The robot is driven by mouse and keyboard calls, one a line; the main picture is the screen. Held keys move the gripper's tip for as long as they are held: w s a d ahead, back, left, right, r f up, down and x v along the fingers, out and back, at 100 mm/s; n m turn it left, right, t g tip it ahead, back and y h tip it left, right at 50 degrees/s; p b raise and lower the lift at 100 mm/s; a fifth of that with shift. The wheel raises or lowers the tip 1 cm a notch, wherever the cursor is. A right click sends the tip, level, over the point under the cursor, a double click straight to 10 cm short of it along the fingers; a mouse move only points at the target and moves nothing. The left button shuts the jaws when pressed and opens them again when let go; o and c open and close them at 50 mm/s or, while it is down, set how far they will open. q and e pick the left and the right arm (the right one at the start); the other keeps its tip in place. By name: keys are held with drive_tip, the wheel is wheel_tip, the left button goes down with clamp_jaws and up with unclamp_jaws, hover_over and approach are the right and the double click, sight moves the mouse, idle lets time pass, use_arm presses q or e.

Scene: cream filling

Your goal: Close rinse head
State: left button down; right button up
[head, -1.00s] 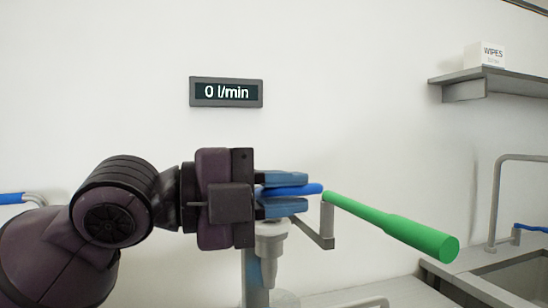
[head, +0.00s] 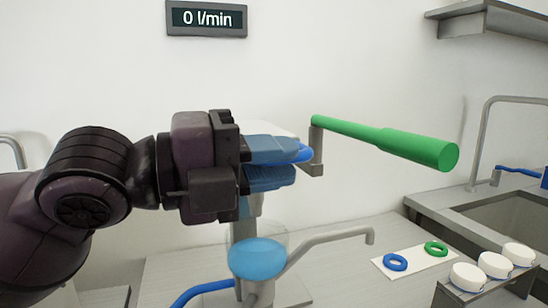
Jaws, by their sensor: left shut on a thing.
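My left gripper (head: 272,163) is shut on a blue handle (head: 304,153), whose end shows at the fingertips. A long green handle (head: 390,141) on a grey bracket (head: 317,146) sticks out just right of the fingertips. A clear vessel with light blue content (head: 257,258) stands below the gripper. The wall display (head: 207,18) reads 0 l/min. Which part is the rinse head I cannot tell; the fixture behind the gripper is largely hidden. My right gripper is out of view.
A grey spout (head: 330,237) reaches right over the counter. A white card (head: 413,262) bears a blue ring (head: 395,262) and a green ring (head: 436,249). White jars (head: 494,265) stand at lower right, by a sink (head: 515,210). A shelf (head: 490,20) is at upper right.

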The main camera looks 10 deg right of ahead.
use_arm(q)
drive_tip(key=c, duration=1.1)
unclamp_jaws()
drive_tip(key=shift+w, duration=0.1)
drive_tip(key=shift+c, duration=0.2)
drive_tip(key=shift+a+f, duration=0.1)
drive_tip(key=shift+a, duration=0.05)
drive_tip(key=shift+a, duration=0.3)
drive_tip(key=s+a+b, duration=0.1)
drive_tip(key=s+a, duration=0.1)
drive_tip(key=a, duration=0.7)
drive_tip(key=shift+a, duration=0.35)
drive_tip(key=shift+s, duration=0.1)
